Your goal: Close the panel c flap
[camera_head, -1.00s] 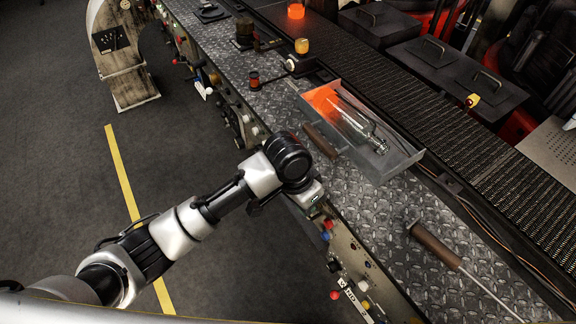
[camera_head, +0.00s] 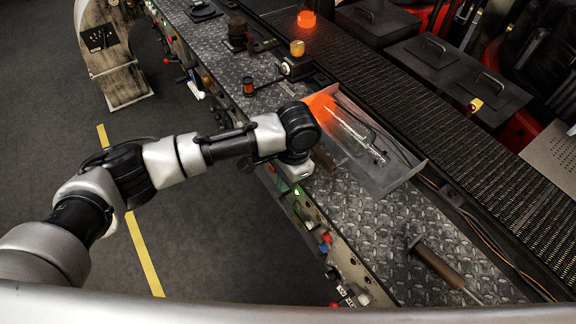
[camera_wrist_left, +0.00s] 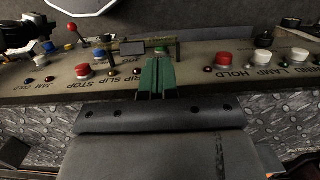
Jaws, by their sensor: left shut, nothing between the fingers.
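My left gripper shows its green fingers (camera_wrist_left: 157,80) shut and empty, in front of the control panel (camera_wrist_left: 215,77) in the left wrist view. In the head view its wrist (camera_head: 294,168) is over the bench's front edge and the fingertips are hard to make out. A small dark rectangular plate (camera_wrist_left: 131,48) stands just beyond the fingers, among the buttons. It may be the panel c flap, but I cannot read a "c" label or tell its hinge angle. I cannot tell whether the fingers touch it. My right gripper is not in view.
Red knobs (camera_wrist_left: 82,71) and other coloured buttons flank the fingers. A metal tray (camera_head: 402,172) with a glass piece (camera_head: 352,128) and an orange glow lies behind my wrist. A brown-handled tool (camera_head: 436,262) lies on the bench. Open floor (camera_head: 215,240) is at left.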

